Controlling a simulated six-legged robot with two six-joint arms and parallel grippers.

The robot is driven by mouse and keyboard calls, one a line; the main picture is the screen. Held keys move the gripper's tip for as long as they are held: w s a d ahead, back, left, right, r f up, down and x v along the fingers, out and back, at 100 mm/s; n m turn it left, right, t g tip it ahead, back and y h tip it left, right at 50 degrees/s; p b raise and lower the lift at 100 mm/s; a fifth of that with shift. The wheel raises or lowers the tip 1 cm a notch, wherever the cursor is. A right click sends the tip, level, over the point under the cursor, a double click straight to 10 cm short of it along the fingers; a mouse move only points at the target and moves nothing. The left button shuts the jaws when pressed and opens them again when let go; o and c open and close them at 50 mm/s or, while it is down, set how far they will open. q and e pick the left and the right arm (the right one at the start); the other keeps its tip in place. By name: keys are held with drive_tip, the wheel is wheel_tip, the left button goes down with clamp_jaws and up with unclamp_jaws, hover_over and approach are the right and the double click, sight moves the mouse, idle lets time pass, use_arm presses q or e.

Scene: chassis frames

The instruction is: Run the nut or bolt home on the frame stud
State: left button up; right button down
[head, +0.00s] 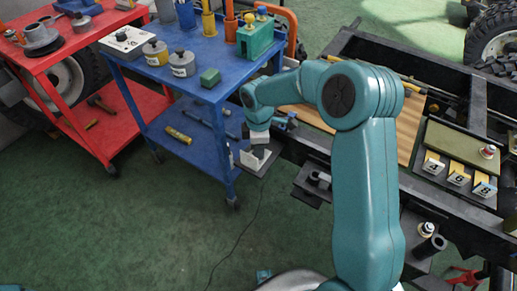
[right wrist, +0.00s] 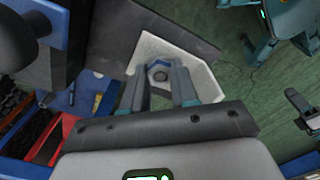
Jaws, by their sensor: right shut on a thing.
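My right gripper (head: 258,142) is low beside the blue cart, at the left end of the dark chassis frame (head: 300,150). In the right wrist view its two fingers (right wrist: 160,88) close around a small grey nut-like piece (right wrist: 158,74), inside or over a white open-sided holder (right wrist: 205,78). The holder also shows in the head view (head: 252,160), on a dark plate; the arm hides the small piece there. A stud with a pale and red top (head: 488,151) stands on the frame at right, and another pale-topped one (head: 427,229) lower down. My left gripper is not in view.
The blue cart (head: 190,65) carries tins, a green block and tools. A red cart (head: 75,50) stands at left. Green floor (head: 130,230) is open at lower left, crossed by a thin cable.

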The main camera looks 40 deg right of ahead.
drive_tip(key=shift+m, duration=0.8)
drive_tip(key=m+b, duration=0.1)
drive_tip(key=m, duration=0.1)
drive_tip(key=shift+f+m, duration=0.1)
drive_tip(key=shift+m, duration=0.2)
drive_tip(key=m, duration=0.3)
drive_tip(key=shift+b, duration=0.35)
drive_tip(key=c, duration=0.8)
unclamp_jaws()
drive_tip(key=shift+c, duration=1.1)
